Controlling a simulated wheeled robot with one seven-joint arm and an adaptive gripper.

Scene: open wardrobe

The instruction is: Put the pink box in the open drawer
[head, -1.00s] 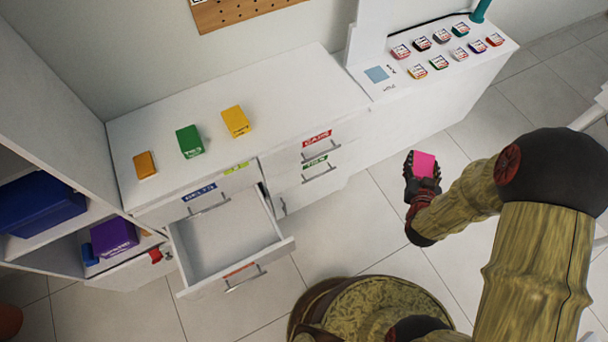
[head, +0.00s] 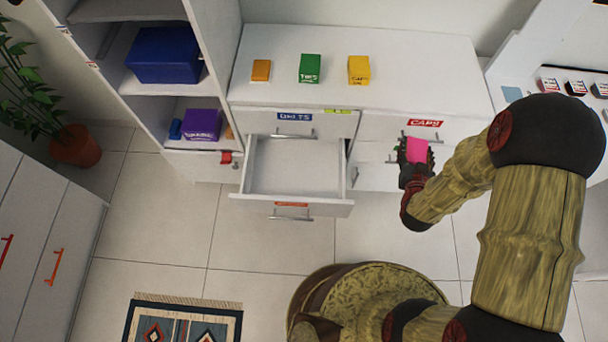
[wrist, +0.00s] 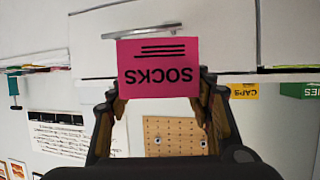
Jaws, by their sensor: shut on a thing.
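The pink box (head: 417,149) is held by my gripper (head: 415,166), to the right of the open drawer. In the wrist view the pink box (wrist: 158,68) reads "SOCKS" upside down, between the two fingers of my gripper (wrist: 160,95). The open drawer (head: 291,208) is pulled out from the white cabinet's left column, and its inside looks empty. My gripper is apart from the drawer, in front of the right column of shut drawers.
Orange (head: 261,70), green (head: 310,68) and yellow (head: 359,70) boxes stand on the cabinet top (head: 420,80). An open shelf at left holds a blue box (head: 165,55) and a purple box (head: 202,124). A plant (head: 75,147) and rug (head: 183,322) are at left. The floor before the drawer is clear.

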